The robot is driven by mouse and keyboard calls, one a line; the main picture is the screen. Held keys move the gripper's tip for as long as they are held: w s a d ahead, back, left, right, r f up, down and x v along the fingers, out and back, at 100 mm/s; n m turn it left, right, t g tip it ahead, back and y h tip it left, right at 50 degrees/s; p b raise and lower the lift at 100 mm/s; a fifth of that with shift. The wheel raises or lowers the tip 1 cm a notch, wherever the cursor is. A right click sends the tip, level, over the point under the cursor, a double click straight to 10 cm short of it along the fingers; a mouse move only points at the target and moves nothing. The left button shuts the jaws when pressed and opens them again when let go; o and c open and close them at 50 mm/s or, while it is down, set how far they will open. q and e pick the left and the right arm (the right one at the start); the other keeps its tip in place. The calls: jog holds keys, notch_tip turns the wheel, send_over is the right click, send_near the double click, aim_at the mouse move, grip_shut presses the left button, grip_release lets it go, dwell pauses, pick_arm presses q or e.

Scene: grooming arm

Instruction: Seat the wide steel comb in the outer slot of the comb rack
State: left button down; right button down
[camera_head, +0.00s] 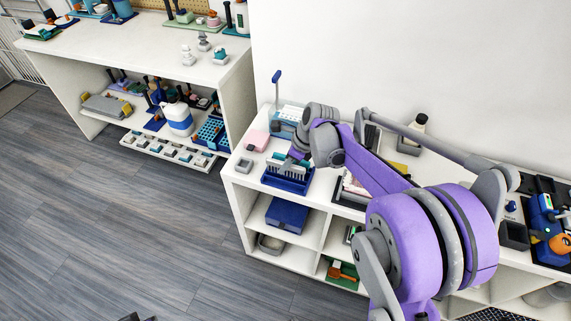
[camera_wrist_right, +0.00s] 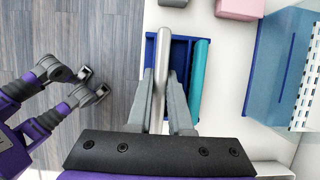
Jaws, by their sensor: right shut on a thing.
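The blue comb rack (camera_head: 287,184) stands near the left end of the right-hand white counter; it also shows in the right wrist view (camera_wrist_right: 181,49). My right gripper (camera_head: 292,156) is over the rack. Its grey fingers (camera_wrist_right: 164,82) are shut on the wide steel comb (camera_wrist_right: 160,75), whose rounded back shows from above, along the rack's left side. In the head view the comb's pale teeth (camera_head: 288,169) show just above the rack's front wall. I cannot tell how deep they reach into a slot. A teal comb (camera_wrist_right: 199,78) lies along the rack's right side.
A small grey box (camera_head: 245,165) and a pink block (camera_head: 257,140) sit left of and behind the rack. A blue box (camera_head: 286,214) is on the shelf below. The floor in front is clear.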

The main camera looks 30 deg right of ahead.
aim_at(286, 176)
jog(key=shift+f+b, duration=1.2)
jog(key=shift+f, duration=0.5)
jog(key=c, duration=0.8)
grip_release()
jog(key=shift+o, duration=0.2)
jog(key=p+v, duration=0.1)
jog(key=v, duration=1)
jog(key=shift+a, duration=0.1)
